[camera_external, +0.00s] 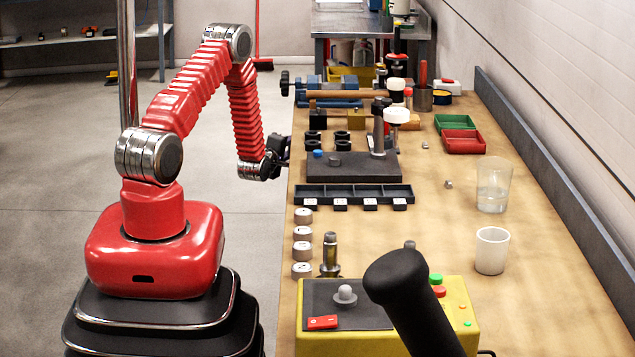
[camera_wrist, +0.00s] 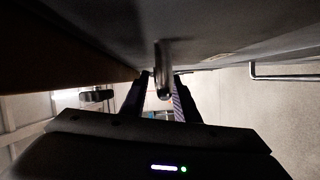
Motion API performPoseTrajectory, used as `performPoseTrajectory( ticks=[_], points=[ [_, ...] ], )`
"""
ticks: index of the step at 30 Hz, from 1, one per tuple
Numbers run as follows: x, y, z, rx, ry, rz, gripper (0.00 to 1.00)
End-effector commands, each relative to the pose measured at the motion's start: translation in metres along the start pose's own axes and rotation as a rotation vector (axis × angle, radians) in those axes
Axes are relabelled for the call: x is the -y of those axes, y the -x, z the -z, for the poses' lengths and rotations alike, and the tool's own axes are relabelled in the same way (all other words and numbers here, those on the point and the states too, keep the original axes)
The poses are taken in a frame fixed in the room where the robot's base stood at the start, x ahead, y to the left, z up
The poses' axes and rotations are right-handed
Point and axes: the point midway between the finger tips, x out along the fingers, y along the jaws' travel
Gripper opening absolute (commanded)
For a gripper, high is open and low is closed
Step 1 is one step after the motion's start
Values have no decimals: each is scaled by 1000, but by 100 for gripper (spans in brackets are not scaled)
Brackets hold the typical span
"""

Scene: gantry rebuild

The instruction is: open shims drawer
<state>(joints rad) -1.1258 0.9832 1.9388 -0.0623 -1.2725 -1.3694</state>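My gripper (camera_external: 280,157) is at the left edge of the workbench (camera_external: 420,230), below the top's level, in the external view. In the wrist view my gripper (camera_wrist: 161,76) has its two dark fingers apart. A short metal bar handle (camera_wrist: 163,60) shows between the fingertips, with a gap visible on at least the left side. The handle stands out from a dark grey front (camera_wrist: 225,35). I cannot tell whether the fingers touch it. No shims label is readable, and the drawer fronts are hidden in the external view.
A second metal bar (camera_wrist: 285,77) shows at right in the wrist view. On the bench are a dark divided tray (camera_external: 353,194), a black block with a post (camera_external: 345,167), a blue vise (camera_external: 325,88) and a yellow control box (camera_external: 460,310).

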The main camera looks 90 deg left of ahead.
Motion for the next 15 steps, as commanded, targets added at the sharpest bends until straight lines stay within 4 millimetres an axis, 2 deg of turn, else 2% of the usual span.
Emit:
performPoseTrajectory(
  ticks=[2, 15],
  points=[
    [0, 0, 0, 0, 0, 0, 28],
    [0, 0, 0, 0, 0, 1, 0]
  ],
)
